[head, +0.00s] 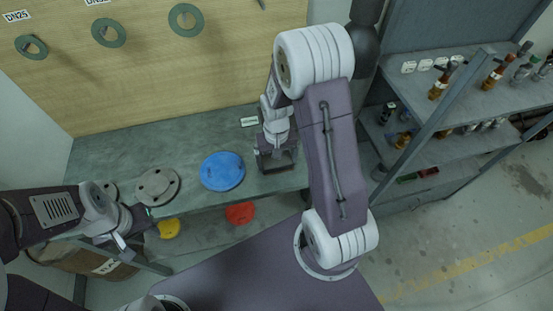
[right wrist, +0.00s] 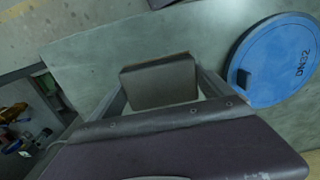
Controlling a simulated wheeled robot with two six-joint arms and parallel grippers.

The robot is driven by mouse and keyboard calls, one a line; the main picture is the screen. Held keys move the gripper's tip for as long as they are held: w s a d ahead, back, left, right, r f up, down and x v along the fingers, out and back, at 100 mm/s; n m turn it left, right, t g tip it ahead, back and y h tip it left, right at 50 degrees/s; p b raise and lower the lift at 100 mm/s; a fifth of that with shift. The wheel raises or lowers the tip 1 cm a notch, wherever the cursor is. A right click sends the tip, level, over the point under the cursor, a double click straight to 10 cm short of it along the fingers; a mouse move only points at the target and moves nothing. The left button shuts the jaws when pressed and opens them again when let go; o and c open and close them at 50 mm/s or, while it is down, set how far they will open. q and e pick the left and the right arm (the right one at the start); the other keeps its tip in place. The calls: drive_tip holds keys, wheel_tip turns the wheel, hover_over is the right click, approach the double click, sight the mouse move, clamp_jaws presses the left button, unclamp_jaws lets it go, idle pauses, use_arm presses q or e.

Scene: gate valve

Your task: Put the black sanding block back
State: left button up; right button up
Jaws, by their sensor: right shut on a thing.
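The black sanding block shows in the right wrist view (right wrist: 158,83) as a dark block with a tan edge, between the two fingers of my right gripper (right wrist: 160,95). In the head view my right gripper (head: 277,160) is over the right part of the grey workbench, shut on the block (head: 279,161), which is partly hidden by the fingers. I cannot tell whether the block touches the bench top. A small white label (head: 249,121) lies on the bench behind and left of the gripper. My left gripper (head: 128,243) is at the lower left, off the bench's front edge; its jaws are unclear.
On the bench (head: 110,156), a blue DN32 disc (head: 222,171) lies left of my right gripper, with a grey flange (head: 157,186) further left. Yellow (head: 169,228) and red (head: 240,213) discs are on the lower shelf. A metal rack (head: 440,150) with valves stands right.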

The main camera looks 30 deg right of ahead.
drive_tip(key=o, duration=1)
drive_tip(key=shift+f, duration=0.1)
drive_tip(key=shift+o, duration=0.2)
wheel_tip(320, 180, up, 12)
drive_tip(key=r+p, duration=0.1)
drive_tip(key=s+a+f+n, duration=0.1)
drive_tip(key=s+a+f, duration=0.1)
drive_tip(key=s, duration=0.2)
drive_tip(key=s+a+f+n+t, duration=0.1)
drive_tip(key=s+a+f, duration=0.1)
drive_tip(key=s, duration=0.2)
drive_tip(key=shift+a, duration=0.35)
